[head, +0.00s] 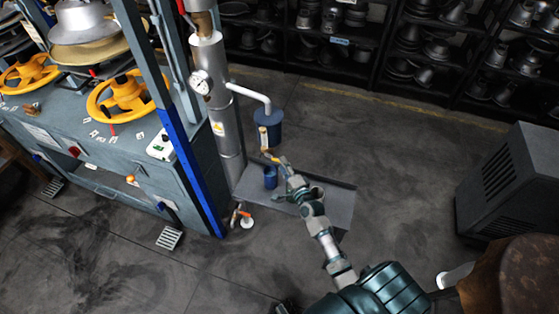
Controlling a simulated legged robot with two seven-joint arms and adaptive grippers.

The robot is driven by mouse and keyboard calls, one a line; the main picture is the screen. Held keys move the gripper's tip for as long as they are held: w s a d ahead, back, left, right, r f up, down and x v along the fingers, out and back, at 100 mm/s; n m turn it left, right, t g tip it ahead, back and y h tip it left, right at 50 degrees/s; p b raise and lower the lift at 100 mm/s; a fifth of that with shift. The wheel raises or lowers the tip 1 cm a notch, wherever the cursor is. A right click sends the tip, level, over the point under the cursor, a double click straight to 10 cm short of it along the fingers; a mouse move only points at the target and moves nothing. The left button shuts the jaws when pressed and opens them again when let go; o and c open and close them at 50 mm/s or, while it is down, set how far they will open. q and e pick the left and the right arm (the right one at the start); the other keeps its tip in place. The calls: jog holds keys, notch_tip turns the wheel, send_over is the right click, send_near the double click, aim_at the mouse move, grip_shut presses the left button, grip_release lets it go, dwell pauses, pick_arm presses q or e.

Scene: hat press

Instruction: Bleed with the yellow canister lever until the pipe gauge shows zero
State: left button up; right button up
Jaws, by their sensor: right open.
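The white round pipe gauge (201,82) sits on the side of the silver vertical pipe (211,60); its needle is too small to read. A blue canister (269,121) stands at the end of a white elbow pipe, right of the silver pipe. My left gripper is not in view.
The press (88,170) with yellow handwheels is left. A dark vented box (505,180) is right. Shelves line the back.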

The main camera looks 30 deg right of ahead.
jog(key=shift+w+d, duration=0.2)
jog(key=shift+w, duration=1.35)
jog(key=shift+w+a+r, duration=0.1)
jog(key=shift+a, duration=0.35)
grip_shut()
jog(key=shift+d, duration=0.2)
